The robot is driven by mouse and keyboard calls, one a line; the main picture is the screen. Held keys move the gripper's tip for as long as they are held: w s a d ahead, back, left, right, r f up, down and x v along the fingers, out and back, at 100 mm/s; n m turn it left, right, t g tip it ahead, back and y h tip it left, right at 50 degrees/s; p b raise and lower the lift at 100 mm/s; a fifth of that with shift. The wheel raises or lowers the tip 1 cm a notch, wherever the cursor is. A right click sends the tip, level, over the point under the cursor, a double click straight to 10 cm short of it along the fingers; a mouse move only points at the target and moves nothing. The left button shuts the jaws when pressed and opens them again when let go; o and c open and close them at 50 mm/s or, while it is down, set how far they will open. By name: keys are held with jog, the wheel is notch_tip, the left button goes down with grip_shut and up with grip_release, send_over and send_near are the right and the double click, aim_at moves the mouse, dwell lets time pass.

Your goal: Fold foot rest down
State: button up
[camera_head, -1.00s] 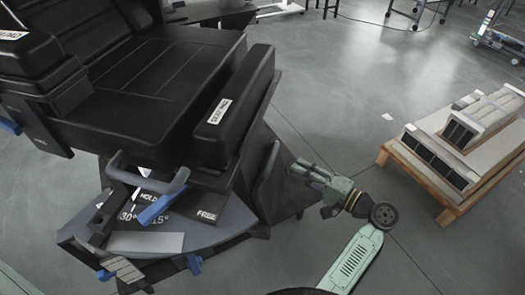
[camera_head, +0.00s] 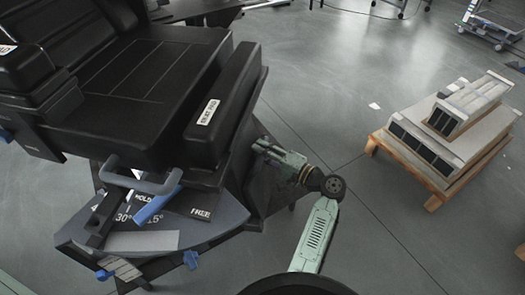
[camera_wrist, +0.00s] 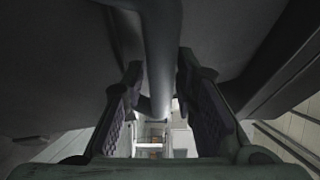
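A large black padded seat (camera_head: 150,75) fills the upper left of the head view. A dark panel (camera_head: 262,185) hangs below its right side and may be the foot rest; I cannot tell for certain. My gripper (camera_wrist: 159,70) points left at the seat's right side in the head view, where its fingertips are hard to make out. In the wrist view its two dark ridged fingers are apart, on either side of a grey bar (camera_wrist: 162,45). Gaps show beside the bar, so the fingers do not appear closed on it. What the bar belongs to is unclear.
A grey curved base plate (camera_head: 185,225) with angle markings, a grey handle (camera_head: 140,180) and a blue lever (camera_head: 155,205) lies under the seat. A wooden pallet with boxes (camera_head: 440,165) stands at right. Open floor (camera_head: 330,90) lies between.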

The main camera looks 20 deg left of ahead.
jog(key=shift+c, duration=0.3)
grip_shut()
dwell(0.4)
